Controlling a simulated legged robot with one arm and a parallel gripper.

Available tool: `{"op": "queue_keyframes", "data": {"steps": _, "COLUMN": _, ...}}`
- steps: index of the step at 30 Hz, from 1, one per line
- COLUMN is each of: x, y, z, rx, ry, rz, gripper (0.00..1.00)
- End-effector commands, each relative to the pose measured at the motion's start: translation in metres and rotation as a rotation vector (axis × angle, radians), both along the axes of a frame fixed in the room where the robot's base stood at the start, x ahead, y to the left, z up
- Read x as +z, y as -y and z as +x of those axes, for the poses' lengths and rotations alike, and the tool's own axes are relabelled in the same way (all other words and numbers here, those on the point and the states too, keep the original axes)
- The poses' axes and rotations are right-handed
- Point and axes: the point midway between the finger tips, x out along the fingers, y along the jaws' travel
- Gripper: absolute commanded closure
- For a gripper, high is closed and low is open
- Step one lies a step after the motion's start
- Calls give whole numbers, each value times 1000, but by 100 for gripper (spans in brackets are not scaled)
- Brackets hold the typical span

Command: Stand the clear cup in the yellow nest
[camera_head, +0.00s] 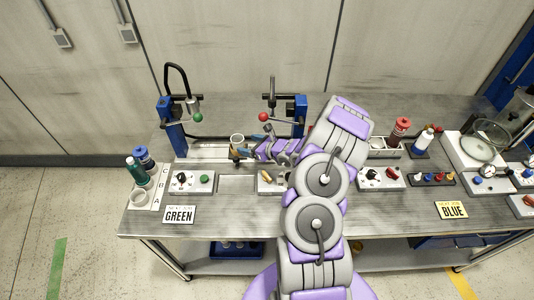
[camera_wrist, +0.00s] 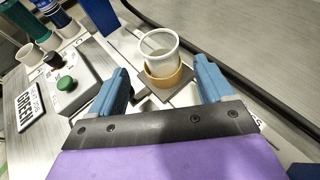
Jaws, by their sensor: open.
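The clear cup (camera_wrist: 158,44) stands upright in the yellow nest (camera_wrist: 166,78), a tan-yellow ring on a small dark plate. In the head view the cup (camera_head: 237,139) shows at the left of my gripper (camera_head: 248,147), with the nest partly hidden. In the wrist view my gripper (camera_wrist: 160,68) is open, with one blue finger on each side of the nest and cup. Clear gaps show between the fingers and the cup, so it is not gripped.
A panel with a green button (camera_head: 204,179) and a GREEN sign (camera_head: 179,215) lie to the left. A lettered rack (camera_head: 157,190) holds bottles and another cup (camera_head: 138,195). Blue posts with hoses (camera_head: 172,125) stand behind. Control panels and a BLUE sign (camera_head: 452,210) are at right.

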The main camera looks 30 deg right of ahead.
Motion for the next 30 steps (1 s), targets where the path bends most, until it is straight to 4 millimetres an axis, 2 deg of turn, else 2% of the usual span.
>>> {"op": "queue_keyframes", "data": {"steps": 3, "x": 2, "y": 12, "z": -25, "rx": -7, "ry": 2, "rz": 1, "gripper": 19}}
{"op": "queue_keyframes", "data": {"steps": 9, "x": 1, "y": 23, "z": -61, "rx": -5, "ry": 0, "rz": 0, "gripper": 19}}
{"op": "queue_keyframes", "data": {"steps": 15, "x": 0, "y": 28, "z": -80, "rx": -1, "ry": -1, "rz": -2, "gripper": 19}}
{"op": "queue_keyframes", "data": {"steps": 19, "x": 12, "y": 18, "z": -77, "rx": 42, "ry": 20, "rz": -19, "gripper": 19}}
{"op": "queue_keyframes", "data": {"steps": 20, "x": 19, "y": 11, "z": -74, "rx": 67, "ry": 32, "rz": -29, "gripper": 19}}
{"op": "queue_keyframes", "data": {"steps": 23, "x": 57, "y": -24, "z": -61, "rx": 195, "ry": 100, "rz": -81, "gripper": 19}}
{"op": "queue_keyframes", "data": {"steps": 26, "x": 103, "y": -76, "z": -55, "rx": 376, "ry": 183, "rz": -155, "gripper": 19}}
{"op": "queue_keyframes", "data": {"steps": 30, "x": 157, "y": -151, "z": -67, "rx": 640, "ry": 289, "rz": -262, "gripper": 19}}
